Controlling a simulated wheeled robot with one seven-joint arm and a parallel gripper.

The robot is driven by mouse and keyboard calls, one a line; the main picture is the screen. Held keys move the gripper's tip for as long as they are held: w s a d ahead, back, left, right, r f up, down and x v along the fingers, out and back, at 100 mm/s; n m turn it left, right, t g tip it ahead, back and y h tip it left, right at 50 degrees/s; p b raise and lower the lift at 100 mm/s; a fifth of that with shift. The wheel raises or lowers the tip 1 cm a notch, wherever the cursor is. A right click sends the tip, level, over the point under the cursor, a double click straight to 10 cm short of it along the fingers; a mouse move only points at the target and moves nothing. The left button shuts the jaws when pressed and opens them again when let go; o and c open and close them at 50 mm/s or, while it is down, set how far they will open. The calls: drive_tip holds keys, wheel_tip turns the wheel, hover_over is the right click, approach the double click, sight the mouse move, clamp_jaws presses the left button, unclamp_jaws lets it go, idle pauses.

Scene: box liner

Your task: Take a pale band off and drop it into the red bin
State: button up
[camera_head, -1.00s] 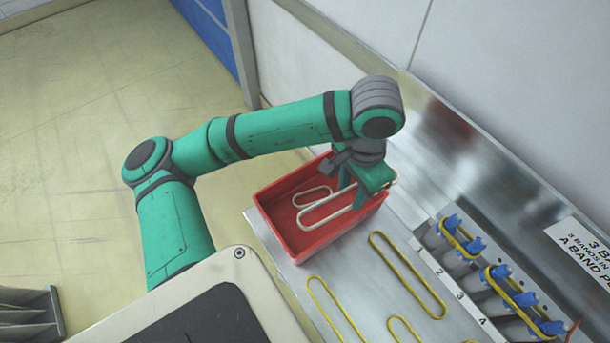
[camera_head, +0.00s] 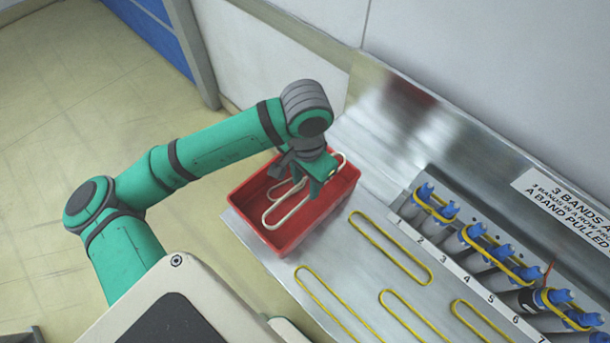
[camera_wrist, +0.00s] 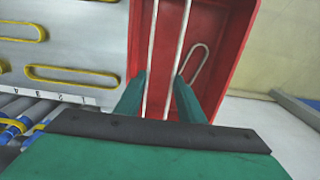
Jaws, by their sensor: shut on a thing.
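The red bin (camera_head: 338,200) stands on the metal bench at its left end. My gripper (camera_head: 318,186) is over the bin and shut on a long pale band (camera_head: 293,212). The held band is stretched out at a slant above the bin, one end past the gripper at the upper right. In the wrist view, the held band (camera_wrist: 151,62) shows as two pale strands passing between my fingers (camera_wrist: 160,98). A second pale band (camera_wrist: 197,62) lies inside the red bin; the head view shows it partly hidden behind the held one.
A rack of numbered slots with blue-tipped posts (camera_head: 448,209) stands at the right, with yellow bands around several posts. Several loose yellow bands (camera_head: 390,247) lie on the bench between bin and rack. A sign (camera_head: 572,205) is behind the rack, and a wall rises behind the bench.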

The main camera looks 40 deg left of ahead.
drive_tip(key=shift+f, duration=4.15)
drive_tip(key=o, duration=1.1)
wheel_tip(320, 180, up, 11)
drive_tip(key=shift+f, duration=0.1)
drive_tip(key=shift+a, duration=0.1)
